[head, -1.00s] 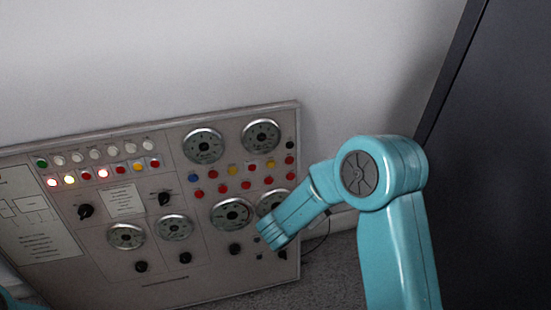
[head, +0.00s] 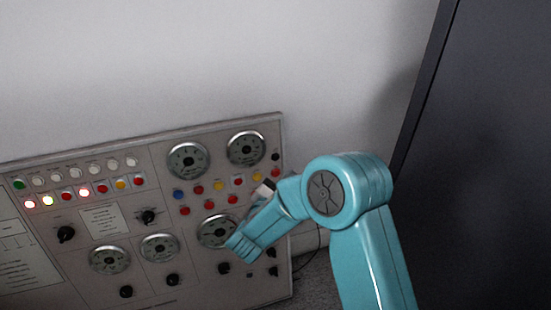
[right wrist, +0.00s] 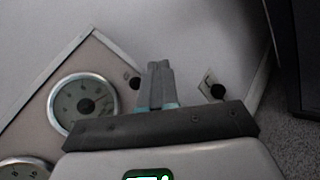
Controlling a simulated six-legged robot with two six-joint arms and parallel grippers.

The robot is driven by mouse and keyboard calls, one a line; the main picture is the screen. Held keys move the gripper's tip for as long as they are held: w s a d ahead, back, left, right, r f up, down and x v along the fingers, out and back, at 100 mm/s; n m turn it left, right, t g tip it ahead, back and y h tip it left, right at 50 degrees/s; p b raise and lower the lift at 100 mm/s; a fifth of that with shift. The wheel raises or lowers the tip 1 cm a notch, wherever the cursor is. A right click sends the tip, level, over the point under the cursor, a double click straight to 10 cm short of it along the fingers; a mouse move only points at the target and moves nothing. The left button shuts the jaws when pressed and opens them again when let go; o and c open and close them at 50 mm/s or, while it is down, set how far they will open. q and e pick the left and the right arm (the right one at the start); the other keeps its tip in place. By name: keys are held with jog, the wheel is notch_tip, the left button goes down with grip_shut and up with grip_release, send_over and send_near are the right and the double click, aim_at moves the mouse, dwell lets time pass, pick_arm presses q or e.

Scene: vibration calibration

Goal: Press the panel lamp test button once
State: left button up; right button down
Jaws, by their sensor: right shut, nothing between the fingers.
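The grey control panel (head: 165,290) leans by the wall, with gauges, lamps, coloured buttons and black knobs. I cannot read which button is lamp test. A small black button (head: 275,156) sits near the panel's top right corner; a black button also shows beside the gauge in the right wrist view (right wrist: 135,83). My right gripper (head: 265,187) shows partly behind its teal arm, in front of the panel's right side. In the right wrist view its fingers (right wrist: 155,82) are shut and empty, just right of that black button. Contact cannot be told. My left gripper is out of view.
A large dark cabinet (head: 480,170) stands at the right. A black plug-like piece (right wrist: 217,90) is on the wall beyond the panel edge. A cable (head: 308,262) runs by the panel's lower right. The wall (head: 200,70) above the panel is clear.

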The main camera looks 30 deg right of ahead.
aim_at(276, 158)
jog(key=shift+w+d+f+b, duration=0.15)
jog(key=shift+w+d+f, duration=0.15)
jog(key=shift+w, duration=0.9)
jog(key=shift+w+d+f+b, duration=0.2)
jog(key=shift+w+d, duration=0.05)
jog(key=shift+w, duration=0.95)
jog(key=shift+w+d+f+b, duration=0.15)
jog(key=shift+w+d+f, duration=0.15)
jog(key=shift+w, duration=0.9)
jog(key=shift+w+f+b, duration=0.1)
jog(key=shift+w+b, duration=0.1)
jog(key=shift+b, duration=0.1)
jog(key=shift+w, duration=0.2)
jog(key=shift+w+d+b, duration=0.15)
jog(key=shift+w+b, duration=0.15)
jog(key=shift+w, duration=0.05)
jog(key=shift+s, duration=0.1)
jog(key=shift+s+a, duration=0.2)
jog(key=shift+s, duration=0.5)
